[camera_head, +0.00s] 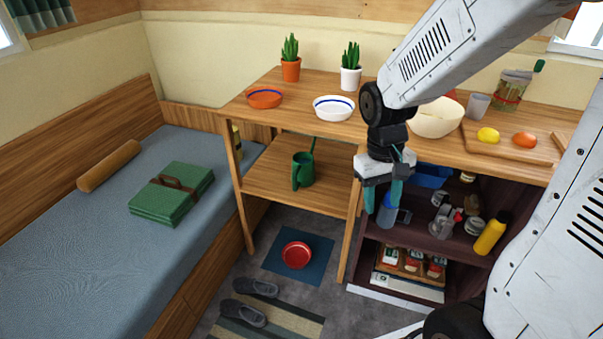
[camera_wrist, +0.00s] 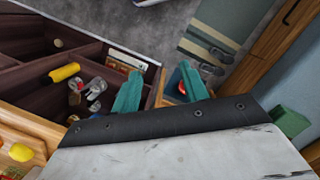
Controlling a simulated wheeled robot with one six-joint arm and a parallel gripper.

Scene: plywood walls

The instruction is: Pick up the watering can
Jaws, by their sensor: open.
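The green watering can (camera_head: 303,170) stands upright on the lower wooden shelf (camera_head: 265,180) of the table, below the tabletop. Its thin spout or handle points up to the right. My gripper (camera_head: 384,192) hangs to the right of the can, in front of the dark shelf unit, with its teal fingers pointing down. In the wrist view the two fingers (camera_wrist: 160,92) are apart with nothing held between them. I cannot make out the watering can in the wrist view.
The tabletop (camera_head: 300,112) overhangs the shelf, and a table leg (camera_head: 350,235) stands between can and gripper. Cacti, bowls and fruit sit above. The dark unit (camera_head: 455,240) holds bottles, including a yellow one (camera_head: 491,233). A red bowl (camera_head: 296,255) and slippers lie on the floor.

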